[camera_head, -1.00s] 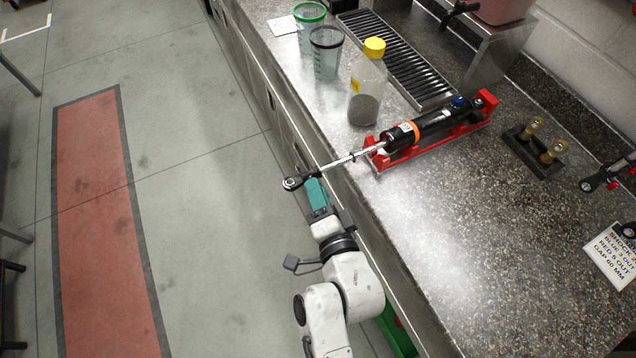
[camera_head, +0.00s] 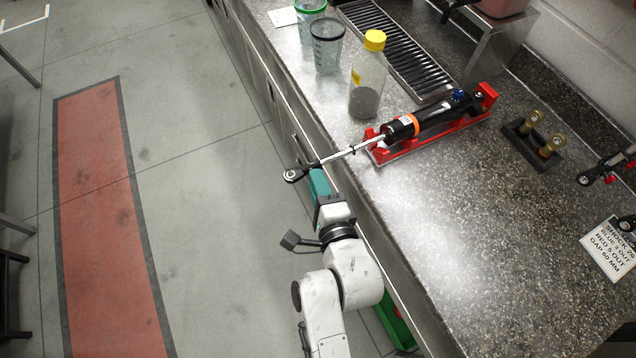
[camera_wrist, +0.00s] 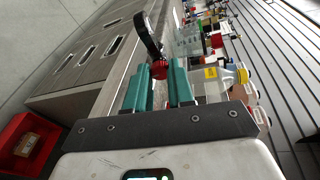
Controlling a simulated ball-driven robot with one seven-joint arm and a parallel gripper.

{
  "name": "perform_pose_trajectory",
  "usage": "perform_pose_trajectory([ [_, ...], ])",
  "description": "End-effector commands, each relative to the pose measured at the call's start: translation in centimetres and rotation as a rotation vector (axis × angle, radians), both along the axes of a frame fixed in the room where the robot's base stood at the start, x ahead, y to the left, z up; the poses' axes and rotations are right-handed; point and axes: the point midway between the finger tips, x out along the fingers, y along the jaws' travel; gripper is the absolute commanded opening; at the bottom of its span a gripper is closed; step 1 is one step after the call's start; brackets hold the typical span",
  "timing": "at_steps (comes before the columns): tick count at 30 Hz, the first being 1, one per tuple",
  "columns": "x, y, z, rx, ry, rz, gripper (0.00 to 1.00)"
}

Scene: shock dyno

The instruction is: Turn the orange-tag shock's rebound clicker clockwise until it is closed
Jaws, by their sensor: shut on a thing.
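The orange-tag shock (camera_head: 432,118) lies in a red cradle (camera_head: 385,154) on the bench, its orange band near the rod end. Its bright rod (camera_head: 350,150) sticks out past the bench edge and ends in a black eyelet (camera_head: 293,175). My gripper (camera_head: 317,178) is just below the eyelet, over the floor. In the wrist view, the gripper's teal fingers (camera_wrist: 159,76) sit on both sides of the red rebound clicker (camera_wrist: 159,69), shut on it. The black eyelet (camera_wrist: 148,36) rises beyond it. The clicker is hidden in the head view.
A yellow-capped bottle (camera_head: 368,85) and two cups (camera_head: 326,50) stand behind the shock. A brass-topped holder (camera_head: 534,142) and a note card (camera_head: 610,248) lie to the right. The bench's front edge is close to my arm. A green bin (camera_head: 396,325) is below.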

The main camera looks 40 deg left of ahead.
Motion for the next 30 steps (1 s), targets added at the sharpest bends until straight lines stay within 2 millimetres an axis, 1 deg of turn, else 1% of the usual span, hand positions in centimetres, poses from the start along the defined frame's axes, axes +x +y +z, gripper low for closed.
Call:
perform_pose_trajectory([
  [9,0.0,0.0,0.0,0.000,0.002,0.000,0.00],
  [10,0.0,0.0,0.0,0.000,0.002,0.000,0.25],
  [15,0.0,0.0,0.0,0.000,0.001,0.000,0.41],
  [18,0.0,0.0,0.0,0.001,0.001,0.000,0.48],
  [26,-0.1,-0.2,0.0,0.001,0.001,0.000,0.48],
  [30,-0.7,-1.1,0.1,0.002,0.001,-0.001,0.48],
])
